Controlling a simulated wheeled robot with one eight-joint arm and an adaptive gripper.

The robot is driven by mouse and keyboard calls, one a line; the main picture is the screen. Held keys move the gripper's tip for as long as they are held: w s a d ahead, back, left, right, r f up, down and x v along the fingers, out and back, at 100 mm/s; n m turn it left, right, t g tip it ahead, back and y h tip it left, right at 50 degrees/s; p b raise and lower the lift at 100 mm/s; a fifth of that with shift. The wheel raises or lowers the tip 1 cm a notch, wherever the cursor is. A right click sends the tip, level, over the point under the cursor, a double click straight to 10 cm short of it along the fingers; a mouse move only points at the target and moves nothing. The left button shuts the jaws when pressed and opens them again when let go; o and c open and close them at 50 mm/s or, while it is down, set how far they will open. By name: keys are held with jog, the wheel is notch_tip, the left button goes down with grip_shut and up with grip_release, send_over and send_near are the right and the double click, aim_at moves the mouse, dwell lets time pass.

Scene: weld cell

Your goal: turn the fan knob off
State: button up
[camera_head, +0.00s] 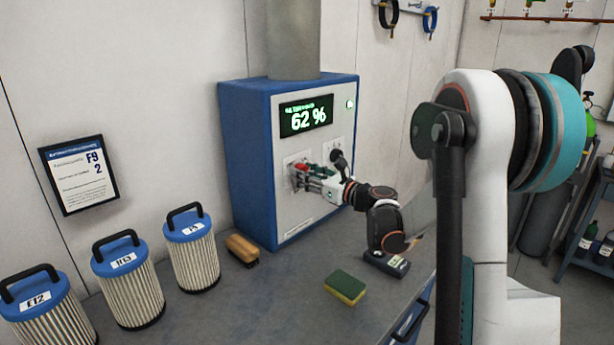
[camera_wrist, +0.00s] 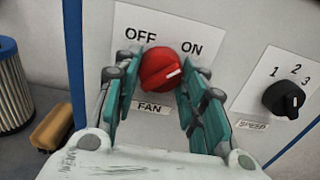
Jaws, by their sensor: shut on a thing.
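The red fan knob (camera_wrist: 158,68) sits on a white plate (camera_wrist: 127,17) marked OFF at upper left, ON at upper right and FAN below. Its white mark points right and slightly up, toward the ON side. My gripper (camera_wrist: 161,72) is shut on the knob, with one teal finger on its left and one on its right. In the head view my gripper (camera_head: 308,178) reaches the front of the blue and white cabinet (camera_head: 243,160), and the red knob (camera_head: 302,166) shows only partly behind the fingers. The cabinet's display (camera_head: 306,117) reads 62 %.
A black speed knob (camera_wrist: 284,98) marked 1, 2, 3 is right of my fingers. Several filter cartridges (camera_head: 191,255) stand left on the bench. A brush (camera_head: 242,250), a sponge (camera_head: 346,287) and a small dark device (camera_head: 387,262) lie in front of the cabinet.

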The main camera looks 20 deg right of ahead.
jog(key=shift+d+r+n, duration=0.1)
jog(key=shift+n, duration=8.8)
jog(key=o, duration=1.1)
jog(key=v, duration=1.2)
